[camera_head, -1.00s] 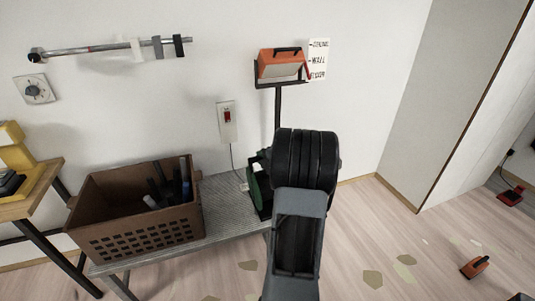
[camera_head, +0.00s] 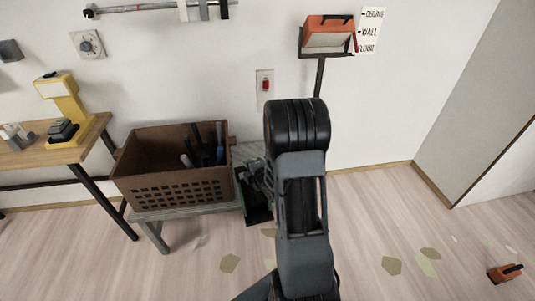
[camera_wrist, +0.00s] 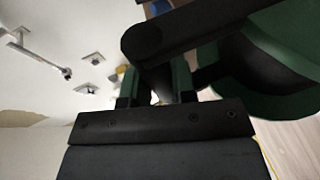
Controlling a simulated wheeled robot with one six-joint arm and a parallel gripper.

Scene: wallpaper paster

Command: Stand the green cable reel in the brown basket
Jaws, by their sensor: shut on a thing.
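The brown basket (camera_head: 180,192) stands upright on a low grey bench, left of my arm in the head view. It has a perforated front and an open top. The green cable reel (camera_head: 257,205) is just right of the basket, apart from it in the picture and partly covered by my arm. In the wrist view the reel's green and black body (camera_wrist: 275,65) fills the upper right. My gripper (camera_head: 257,175) is shut on the reel; its jaws show in the wrist view (camera_wrist: 155,85). The exact grip point is hard to make out.
Several dark-handled tools (camera_head: 205,150) lean in the basket's right half; its left half looks emptier. A wooden table (camera_head: 90,145) with a yellow device (camera_head: 62,95) stands at left. An orange-topped stand (camera_head: 328,32) rises behind my arm. An orange tool (camera_head: 505,272) lies on the floor at right.

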